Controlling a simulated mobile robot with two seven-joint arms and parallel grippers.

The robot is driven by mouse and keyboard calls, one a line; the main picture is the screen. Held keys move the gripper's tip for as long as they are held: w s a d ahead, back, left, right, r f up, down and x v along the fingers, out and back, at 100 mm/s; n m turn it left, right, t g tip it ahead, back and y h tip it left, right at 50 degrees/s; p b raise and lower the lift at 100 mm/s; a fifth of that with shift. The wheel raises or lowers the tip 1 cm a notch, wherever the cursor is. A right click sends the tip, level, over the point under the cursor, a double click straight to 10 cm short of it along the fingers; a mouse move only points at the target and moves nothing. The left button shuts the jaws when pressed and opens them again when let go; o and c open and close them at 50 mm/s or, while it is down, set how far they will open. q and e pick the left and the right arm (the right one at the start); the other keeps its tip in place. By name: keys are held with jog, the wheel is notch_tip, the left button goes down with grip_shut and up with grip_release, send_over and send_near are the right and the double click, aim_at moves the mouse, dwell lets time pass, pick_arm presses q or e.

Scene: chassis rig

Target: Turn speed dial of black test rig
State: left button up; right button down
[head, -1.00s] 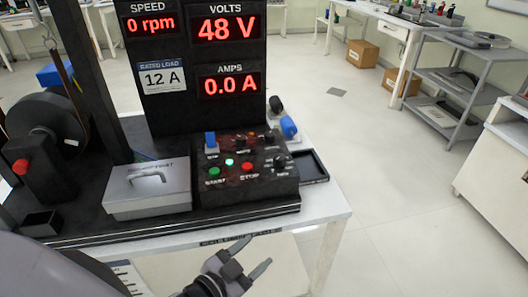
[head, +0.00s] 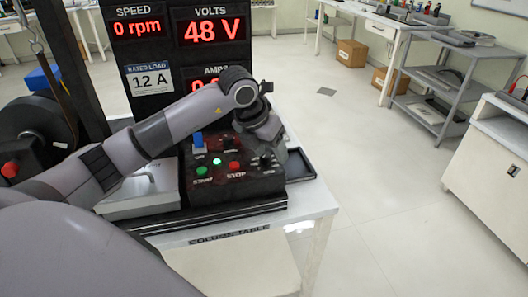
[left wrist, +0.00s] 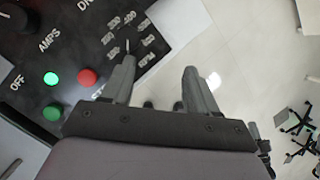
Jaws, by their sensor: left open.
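The black test rig's control box (head: 235,187) sits on the table in the head view, with a lit green lamp, green and red buttons, a blue switch and dark knobs. A dial scale with numbers (left wrist: 112,32) shows in the left wrist view. Its knob is mostly hidden behind one finger. My left gripper (head: 268,128) is over the box's right rear part in the head view, its fingertips hidden. In the left wrist view my left gripper (left wrist: 158,80) is open and empty, one finger over the scale, the other over floor. Contact cannot be told. My right gripper is not in view.
The display panel (head: 160,35) reads 0 rpm and 48 V; my arm partly covers the amps reading. A grey box (head: 140,200) stands left of the control box. A dark tray (head: 299,165) lies at its right.

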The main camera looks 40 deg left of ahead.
aim_at(265, 155)
pick_arm(q)
jog(key=a, duration=0.1)
jog(key=a+r+y, duration=0.1)
jog(key=a, duration=0.1)
jog(key=shift+w+a+r+n+y, duration=0.2)
jog(key=shift+w+r+n+y, duration=0.1)
jog(key=shift+y, duration=0.1)
jog(key=shift+w+a+f, duration=0.15)
jog(key=shift+f, duration=0.15)
jog(key=shift+p+x, duration=0.45)
jog(key=shift+x, duration=2.6)
jog(key=c, duration=1)
